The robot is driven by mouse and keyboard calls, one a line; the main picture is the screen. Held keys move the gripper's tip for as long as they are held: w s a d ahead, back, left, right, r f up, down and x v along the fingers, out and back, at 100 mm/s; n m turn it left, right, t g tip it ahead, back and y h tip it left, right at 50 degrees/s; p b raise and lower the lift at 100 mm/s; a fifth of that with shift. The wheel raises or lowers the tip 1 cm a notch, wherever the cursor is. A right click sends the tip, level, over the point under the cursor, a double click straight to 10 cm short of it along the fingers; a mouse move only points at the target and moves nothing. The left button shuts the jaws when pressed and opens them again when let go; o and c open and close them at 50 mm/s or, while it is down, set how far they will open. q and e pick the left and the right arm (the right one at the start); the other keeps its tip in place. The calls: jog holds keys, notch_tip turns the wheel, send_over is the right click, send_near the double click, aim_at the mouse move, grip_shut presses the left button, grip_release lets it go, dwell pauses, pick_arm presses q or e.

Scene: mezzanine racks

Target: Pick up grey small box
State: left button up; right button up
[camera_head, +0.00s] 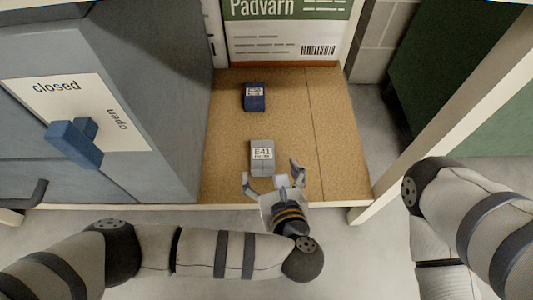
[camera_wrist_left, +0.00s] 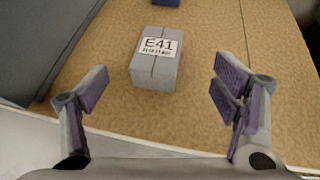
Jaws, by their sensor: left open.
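The grey small box (camera_head: 262,158) lies on the brown shelf board near its front edge, with a white label reading E41 on top. It also shows in the left wrist view (camera_wrist_left: 155,72), ahead of the fingers and left of the middle between them. My left gripper (camera_head: 272,180) is open and empty at the shelf's front edge, just in front of the box. In the wrist view its two fingers (camera_wrist_left: 162,88) stand wide apart and do not touch the box. My right gripper is not in view; only part of my right arm shows at the right.
A dark blue small box (camera_head: 254,103) with a label stands farther back on the shelf (camera_head: 315,115). A grey cabinet (camera_head: 130,50) with a blue handle borders the left. A pale post (camera_head: 440,110) borders the right. A Padvarn carton (camera_head: 285,40) stands behind. The board's right side is clear.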

aim_at(263, 155)
pick_arm(q)
jog(key=b+x, duration=0.3)
jog(key=x, duration=0.6)
jog(key=shift+a+f, duration=0.1)
jog(key=shift+f, duration=0.05)
jog(key=shift+w, duration=0.15)
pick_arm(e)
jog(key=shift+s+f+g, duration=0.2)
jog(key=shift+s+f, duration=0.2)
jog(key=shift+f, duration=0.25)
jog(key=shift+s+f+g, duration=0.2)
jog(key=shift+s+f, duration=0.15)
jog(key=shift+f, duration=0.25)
pick_arm(q)
jog(key=c, duration=1.5)
